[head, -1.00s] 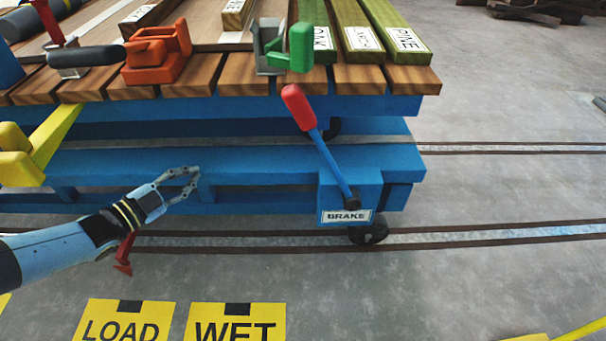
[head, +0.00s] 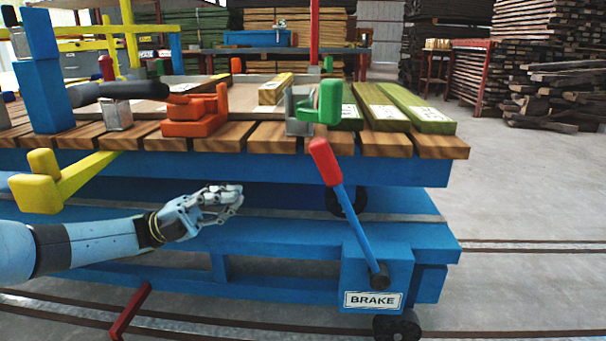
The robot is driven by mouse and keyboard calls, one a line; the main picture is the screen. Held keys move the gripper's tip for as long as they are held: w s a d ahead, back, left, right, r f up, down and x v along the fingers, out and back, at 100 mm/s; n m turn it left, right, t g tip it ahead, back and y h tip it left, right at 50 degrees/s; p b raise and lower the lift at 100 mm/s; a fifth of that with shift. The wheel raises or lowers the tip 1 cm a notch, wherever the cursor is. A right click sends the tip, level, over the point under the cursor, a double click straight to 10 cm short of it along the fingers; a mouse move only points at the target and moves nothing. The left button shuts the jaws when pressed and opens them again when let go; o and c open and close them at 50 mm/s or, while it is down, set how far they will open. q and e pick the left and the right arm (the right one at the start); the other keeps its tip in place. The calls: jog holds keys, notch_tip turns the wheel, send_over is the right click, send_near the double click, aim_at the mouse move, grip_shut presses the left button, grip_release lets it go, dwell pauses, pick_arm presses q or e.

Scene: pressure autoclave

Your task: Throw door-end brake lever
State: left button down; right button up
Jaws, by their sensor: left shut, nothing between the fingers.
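The brake lever (head: 353,216) is a blue rod with a red grip (head: 325,162) at its top. It leans up and to the left from a pivot on the blue box labelled BRAKE (head: 375,299), at the right end of the blue cart (head: 290,240). My left gripper (head: 238,195) is shut and empty. It is in front of the cart's side, left of the red grip and slightly lower, apart from the lever. My right gripper is not in view.
Slatted wood (head: 440,146) tops the cart, with an orange clamp block (head: 195,112), a green block (head: 328,102) and boards on it. A yellow lever (head: 75,183) juts out above my left forearm. Floor rails run under the cart. Open floor (head: 530,195) lies to the right.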

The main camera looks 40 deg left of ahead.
pick_arm(q)
send_near(335, 158)
jog(key=x, duration=0.3)
jog(key=shift+d+b, duration=0.2)
jog(key=shift+b, duration=0.2)
jog(key=shift+w+d+r, duration=0.25)
jog(key=shift+w+d, duration=0.05)
jog(key=shift+d, duration=0.05)
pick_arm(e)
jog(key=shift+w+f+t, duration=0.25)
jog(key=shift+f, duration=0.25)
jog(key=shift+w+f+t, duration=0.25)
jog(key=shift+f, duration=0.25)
pick_arm(q)
jog(key=p+x, duration=0.1)
jog(key=x, duration=0.6)
jog(key=shift+r, duration=0.1)
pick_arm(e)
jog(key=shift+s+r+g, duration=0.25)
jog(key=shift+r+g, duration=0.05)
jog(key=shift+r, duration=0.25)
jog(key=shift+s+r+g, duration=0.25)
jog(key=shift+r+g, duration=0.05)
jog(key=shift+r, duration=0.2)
pick_arm(q)
jog(key=shift+a, duration=0.1)
